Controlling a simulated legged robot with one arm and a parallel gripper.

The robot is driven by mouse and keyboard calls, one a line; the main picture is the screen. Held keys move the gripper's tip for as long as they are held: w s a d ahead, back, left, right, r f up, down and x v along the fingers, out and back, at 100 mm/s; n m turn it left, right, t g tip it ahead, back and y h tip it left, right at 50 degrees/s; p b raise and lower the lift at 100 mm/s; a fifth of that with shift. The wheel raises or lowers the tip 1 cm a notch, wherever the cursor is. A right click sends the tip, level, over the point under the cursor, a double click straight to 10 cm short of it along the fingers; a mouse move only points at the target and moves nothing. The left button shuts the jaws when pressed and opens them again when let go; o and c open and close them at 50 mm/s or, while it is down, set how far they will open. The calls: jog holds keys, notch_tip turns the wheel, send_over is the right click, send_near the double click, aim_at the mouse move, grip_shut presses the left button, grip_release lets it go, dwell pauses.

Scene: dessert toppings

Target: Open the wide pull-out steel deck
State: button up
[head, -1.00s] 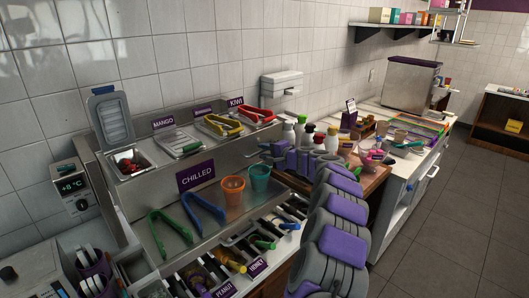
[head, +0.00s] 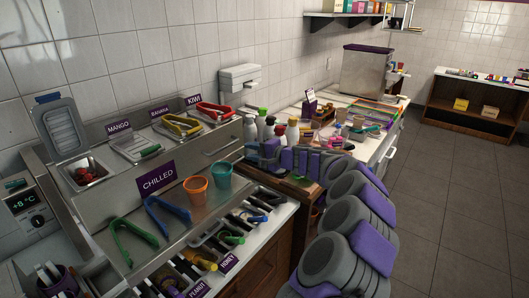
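The stepped steel topping unit (head: 100,208) stands along the left wall. Its upper front panel has a slim bar handle (head: 222,147) towards the right end. Below the panel is a flat steel shelf with green tongs (head: 135,240), blue tongs (head: 168,216), an orange cup (head: 196,189) and a teal cup (head: 222,176). I cannot tell for certain which part is the pull-out deck; no steel part looks pulled out. My gripper (head: 254,155) is at the right end of the unit, right of the handle and before the bottles. Its fingers are too small to read.
Several bottles (head: 292,130) stand close behind my gripper. A purple CHILLED sign (head: 157,180) stands on the unit. Lidded and open topping pans with tongs line the top. A row of syrup tools (head: 230,238) lies in front. The floor (head: 440,200) at right is clear.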

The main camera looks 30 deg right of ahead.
jog(key=shift+p+v, duration=0.3)
jog(key=shift+v, duration=2.1)
jog(key=s+a+r+n+g+y, duration=0.2)
jog(key=s+a+n, duration=0.1)
jog(key=a, duration=0.6)
jog(key=s+a+r+n+g+y, duration=0.1)
jog(key=s+a+r+n+g, duration=0.15)
jog(key=a, duration=0.65)
jog(key=s+a+r+n+g+y, duration=0.1)
jog(key=s+a+n+g+y, duration=0.15)
jog(key=a, duration=0.65)
jog(key=s+a+f+n+g+h, duration=0.2)
jog(key=s+a+f+n+g, duration=0.15)
jog(key=s+a, duration=0.8)
jog(key=s+d+f+n+g+h, duration=0.1)
jog(key=s+d+f+g+h, duration=0.1)
jog(key=s, duration=0.7)
jog(key=s+d+f+g+h, duration=0.2)
jog(key=s+d+f+h, duration=0.2)
jog(key=s, duration=0.6)
jog(key=s+d+f+n+g+h, duration=0.1)
jog(key=s+d+f+g+h, duration=0.1)
jog(key=s, duration=0.7)
jog(key=shift+s+d+f+n+h, duration=0.2)
jog(key=shift+d+f+n+h, duration=0.2)
jog(key=shift+d+f, duration=0.2)
